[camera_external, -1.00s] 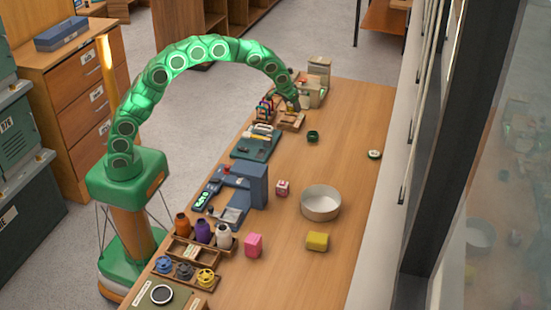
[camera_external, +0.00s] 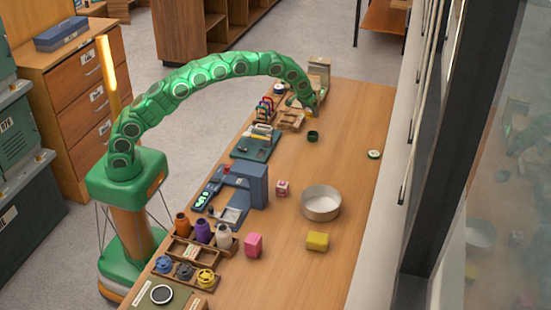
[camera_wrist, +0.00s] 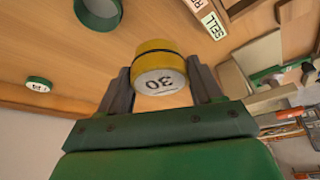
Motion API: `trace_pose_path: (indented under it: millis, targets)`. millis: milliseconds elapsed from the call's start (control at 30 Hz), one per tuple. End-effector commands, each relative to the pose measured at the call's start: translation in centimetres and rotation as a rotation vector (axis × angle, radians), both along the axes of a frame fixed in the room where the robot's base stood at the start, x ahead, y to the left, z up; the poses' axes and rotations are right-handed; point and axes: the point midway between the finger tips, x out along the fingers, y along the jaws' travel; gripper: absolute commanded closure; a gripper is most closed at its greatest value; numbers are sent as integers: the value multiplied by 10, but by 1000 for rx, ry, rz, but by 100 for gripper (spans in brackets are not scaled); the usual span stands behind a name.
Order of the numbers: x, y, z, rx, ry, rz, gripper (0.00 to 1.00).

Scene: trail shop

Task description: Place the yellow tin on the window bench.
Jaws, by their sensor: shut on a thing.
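In the outside view my gripper (camera_external: 312,110) is over the far part of the long wooden bench (camera_external: 350,130), which runs beside the window. The tin is mostly hidden there by the arm and is too small to make out clearly.
A green-rimmed tin (camera_external: 312,136) stands near my gripper, and a green and white one (camera_external: 374,154) lies closer to the window. A white bowl (camera_external: 321,203), yellow block (camera_external: 317,241) and pink block (camera_external: 253,245) are nearer.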

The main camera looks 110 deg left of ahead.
Motion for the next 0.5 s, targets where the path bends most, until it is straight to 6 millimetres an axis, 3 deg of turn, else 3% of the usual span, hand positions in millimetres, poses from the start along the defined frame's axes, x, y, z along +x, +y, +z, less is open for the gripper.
trace_pose_path:
  millis: [500]
  targets:
    - [26,21,-38,1,-2,2,70]
